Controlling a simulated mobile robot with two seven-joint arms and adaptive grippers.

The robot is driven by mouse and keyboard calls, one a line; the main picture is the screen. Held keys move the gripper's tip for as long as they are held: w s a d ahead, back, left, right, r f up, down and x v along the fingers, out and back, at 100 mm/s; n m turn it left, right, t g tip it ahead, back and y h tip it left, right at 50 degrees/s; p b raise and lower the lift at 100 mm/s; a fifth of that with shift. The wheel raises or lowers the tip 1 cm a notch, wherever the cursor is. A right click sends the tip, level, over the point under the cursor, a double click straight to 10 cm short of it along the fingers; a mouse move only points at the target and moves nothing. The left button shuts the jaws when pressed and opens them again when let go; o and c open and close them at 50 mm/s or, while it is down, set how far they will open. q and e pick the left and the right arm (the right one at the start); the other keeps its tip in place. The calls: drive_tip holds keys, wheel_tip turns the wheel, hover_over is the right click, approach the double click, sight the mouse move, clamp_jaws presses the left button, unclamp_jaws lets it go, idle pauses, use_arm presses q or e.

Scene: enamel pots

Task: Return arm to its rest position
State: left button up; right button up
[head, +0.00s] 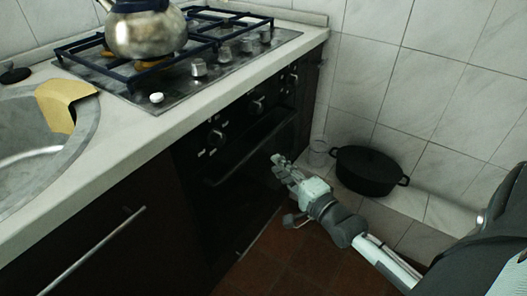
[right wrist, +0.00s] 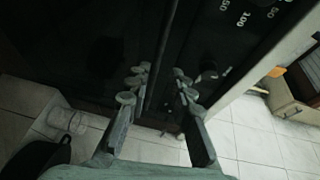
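My right arm (head: 390,262) reaches in from the lower right in the head view. Its pale green-grey right gripper (head: 281,166) is in front of the black oven (head: 240,125), near the right end of the dark oven handle (head: 232,160). In the right wrist view the two fingers of the right gripper (right wrist: 158,92) are apart with nothing clamped between them. The dark bar of the handle (right wrist: 166,45) appears between them; I cannot tell whether they touch it. My left gripper is in neither view.
A metal kettle (head: 145,32) sits on the hob. A yellow cloth (head: 62,103) hangs over the sink edge. Brown floor (head: 300,262) is open below the gripper.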

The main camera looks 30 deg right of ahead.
drive_tip(key=s+a+f+n+g, duration=0.3)
drive_tip(key=f+n+g, duration=0.15)
drive_tip(key=f, duration=0.35)
drive_tip(key=s+a+f+n+g, duration=0.35)
drive_tip(key=f+n, duration=0.25)
drive_tip(key=f, duration=0.3)
drive_tip(key=s+f+n+g+h, duration=0.1)
drive_tip(key=s+f+n+g, duration=0.5)
drive_tip(key=s, duration=0.5)
drive_tip(key=f+n, duration=0.1)
drive_tip(key=n, duration=0.1)
drive_tip(key=shift+s+a+f+n, duration=0.15)
drive_tip(key=shift+a+f+n, duration=0.15)
drive_tip(key=shift+n, duration=0.05)
